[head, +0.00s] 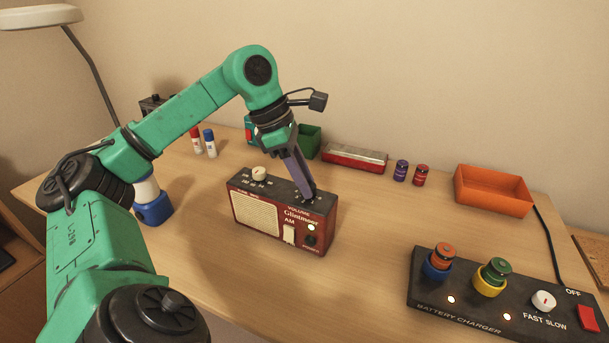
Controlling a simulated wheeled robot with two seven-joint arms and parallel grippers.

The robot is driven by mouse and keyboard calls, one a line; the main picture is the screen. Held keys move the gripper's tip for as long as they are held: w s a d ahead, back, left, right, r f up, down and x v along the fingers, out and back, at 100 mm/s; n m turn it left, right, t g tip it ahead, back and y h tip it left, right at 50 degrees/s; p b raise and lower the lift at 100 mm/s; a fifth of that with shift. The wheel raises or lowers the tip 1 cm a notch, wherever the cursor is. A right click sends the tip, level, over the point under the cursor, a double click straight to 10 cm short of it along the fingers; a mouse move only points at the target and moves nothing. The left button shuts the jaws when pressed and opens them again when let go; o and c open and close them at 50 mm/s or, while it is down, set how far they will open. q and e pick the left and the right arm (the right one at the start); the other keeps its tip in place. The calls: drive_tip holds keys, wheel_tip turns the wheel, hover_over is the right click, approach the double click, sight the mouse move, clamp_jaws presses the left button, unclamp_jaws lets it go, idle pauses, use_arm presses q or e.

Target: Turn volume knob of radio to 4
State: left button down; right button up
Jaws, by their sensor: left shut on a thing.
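The radio (283,213) is a dark red box with a cream speaker grille, standing on the wooden desk. A cream knob (259,173) sits at the left of its top face. The word VOLUME is printed near the right end of the top. My left gripper (307,197) comes down onto that right end, with its fingers shut on the volume knob. The fingers hide most of this knob, so its pointer and number cannot be read. A white AM switch and a dark power control are on the radio's front. My right gripper is not in view.
A battery charger (398,297) with several controls stands at front right. Behind are an orange tray (493,191), two small jars (411,173), a red and silver harmonica-like box (355,158) and a green box (308,141). Glue sticks (209,143) stand at left.

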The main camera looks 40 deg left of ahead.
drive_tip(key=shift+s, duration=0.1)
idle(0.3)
use_arm(q)
drive_tip(key=c, duration=0.5)
unclamp_jaws()
drive_tip(key=shift+c, duration=0.2)
drive_tip(key=shift+r, duration=0.2)
drive_tip(key=p+v, duration=0.1)
drive_tip(key=v, duration=0.2)
drive_tip(key=shift+r+p, duration=0.25)
drive_tip(key=shift+p, duration=0.15)
drive_tip(key=p+v, duration=0.5)
drive_tip(key=v, duration=0.5)
drive_tip(key=shift+a+r, duration=0.2)
drive_tip(key=shift+r, duration=0.1)
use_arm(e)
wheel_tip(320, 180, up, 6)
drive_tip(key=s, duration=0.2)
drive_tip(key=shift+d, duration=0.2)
use_arm(q)
drive_tip(key=shift+s, duration=0.1)
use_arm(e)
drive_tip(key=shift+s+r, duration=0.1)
